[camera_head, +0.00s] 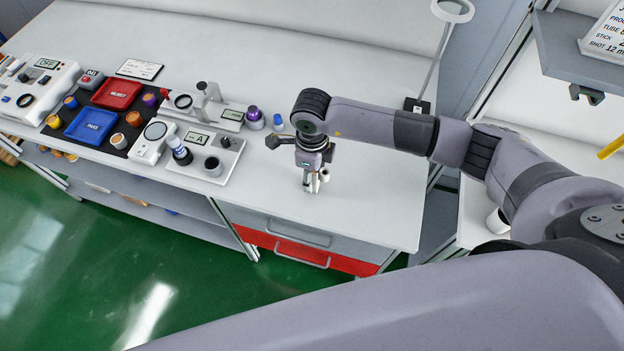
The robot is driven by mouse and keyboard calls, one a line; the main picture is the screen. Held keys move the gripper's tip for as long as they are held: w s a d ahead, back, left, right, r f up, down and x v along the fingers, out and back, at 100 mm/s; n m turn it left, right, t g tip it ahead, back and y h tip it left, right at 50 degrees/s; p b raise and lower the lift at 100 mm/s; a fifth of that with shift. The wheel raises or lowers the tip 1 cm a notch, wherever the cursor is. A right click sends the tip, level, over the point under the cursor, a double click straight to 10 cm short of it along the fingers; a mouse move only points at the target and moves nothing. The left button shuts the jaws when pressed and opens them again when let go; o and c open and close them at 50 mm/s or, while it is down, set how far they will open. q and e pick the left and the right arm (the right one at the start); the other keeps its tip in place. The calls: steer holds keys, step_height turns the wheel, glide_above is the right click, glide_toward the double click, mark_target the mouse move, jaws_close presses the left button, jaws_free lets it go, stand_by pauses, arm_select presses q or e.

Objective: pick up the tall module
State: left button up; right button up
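My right gripper (315,182) points down over the clear white part of the workbench, its fingertips close to the bench top. It is small in view, and I cannot tell whether its fingers are open or shut, or whether something is between them. No module is clearly marked as the tall one. A purple-topped cylinder (254,118) and a small blue-topped piece (278,122) stand behind and left of the gripper. My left gripper is not in view.
A red tray (117,93) and a blue tray (90,126) sit on a dark mat at left, with several small cups around. A ring lamp (452,10) stands at the back right. The bench (385,205) is clear right of the gripper.

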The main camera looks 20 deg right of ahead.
jaws_close()
stand_by(0.3)
steer(key=shift+r, duration=0.1)
